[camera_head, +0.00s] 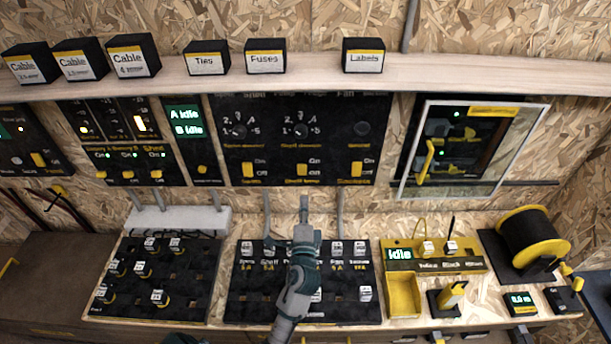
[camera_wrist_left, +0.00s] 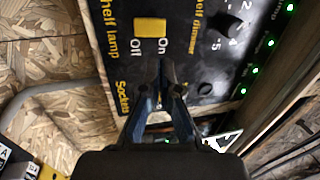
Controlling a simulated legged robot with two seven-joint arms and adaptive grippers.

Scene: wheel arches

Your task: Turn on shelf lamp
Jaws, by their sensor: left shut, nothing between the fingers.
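The shelf lamp switch (camera_head: 302,170) is a yellow rocker on the black panel (camera_head: 270,140) under the shelf, with On and Off printed to its right. The switch also shows near the top of the left wrist view (camera_wrist_left: 150,28), beside its "Shelf lamp" label. Which way it is set is not clear. My left gripper (camera_head: 304,202) is shut and empty, just below this switch in the head view. In the wrist view its fingertips (camera_wrist_left: 160,78) lie over the panel, between this switch and the partly hidden sockets switch (camera_wrist_left: 158,117). My right gripper is not in view.
The sockets switch also shows to the right in the head view (camera_head: 356,168). The shelf (camera_head: 450,75) with labelled boxes runs above the panel. A black fuse board (camera_head: 250,300) lies under my left arm. A framed glass door (camera_head: 490,150) is at the right.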

